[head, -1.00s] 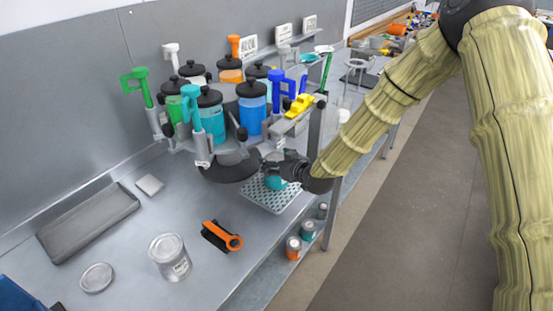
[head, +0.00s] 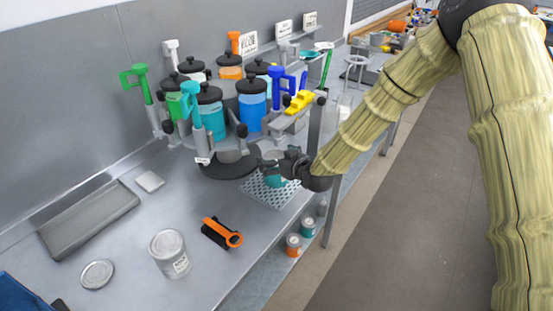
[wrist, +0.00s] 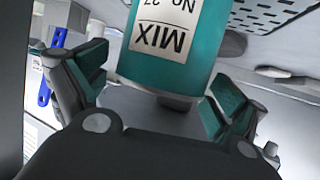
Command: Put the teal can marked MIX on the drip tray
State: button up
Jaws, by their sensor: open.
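The teal can (head: 274,182) is at the perforated metal drip tray (head: 259,194), below the round black platform, partly hidden by my gripper (head: 275,168) in the head view. In the wrist view the can (wrist: 172,50) fills the top middle, its label reading MIX No. 27 upside down. My gripper (wrist: 160,88) is open, with one teal-padded finger on each side of the can and gaps visible beside it. Part of the perforated tray (wrist: 268,12) shows at top right there.
A carousel of lidded jars, including a blue jar (head: 252,105), stands close above and left of my gripper. Small cans (head: 293,245) stand on the lower shelf.

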jog(key=shift+r, duration=0.2)
jog(key=shift+s+d, duration=0.15)
jog(key=shift+s, duration=0.05)
jog(key=b+v, duration=0.3)
jog(key=v, duration=0.8)
jog(key=shift+s+r+b, duration=0.15)
jog(key=shift+s+b, duration=0.05)
jog(key=shift+b, duration=0.1)
jog(key=shift+d, duration=0.1)
jog(key=s+d+f+m+g+h, duration=0.25)
jog(key=s+f, duration=0.55)
jog(key=f, duration=0.4)
jog(key=s+d+f+m+g+h, duration=0.1)
jog(key=s+d+f+g, duration=0.25)
jog(key=s+f, duration=0.65)
jog(key=s+d+f+m+g+h, duration=0.1)
jog(key=s+d+f+g, duration=0.1)
jog(key=s+f, duration=0.3)
jog(key=s+d+f+m+g+h, duration=0.1)
jog(key=s+d+f, duration=0.4)
jog(key=s, duration=0.6)
jog(key=s+d+f+m+g+h, duration=0.1)
jog(key=s+d+f+g, duration=0.1)
jog(key=s+f, duration=0.3)
jog(key=s+d, duration=0.1)
jog(key=s, duration=0.2)
jog(key=shift+d+g+h, duration=0.3)
jog(key=shift+d+h, duration=0.05)
jog(key=shift+s+f, duration=0.1)
jog(key=shift+f, duration=0.1)
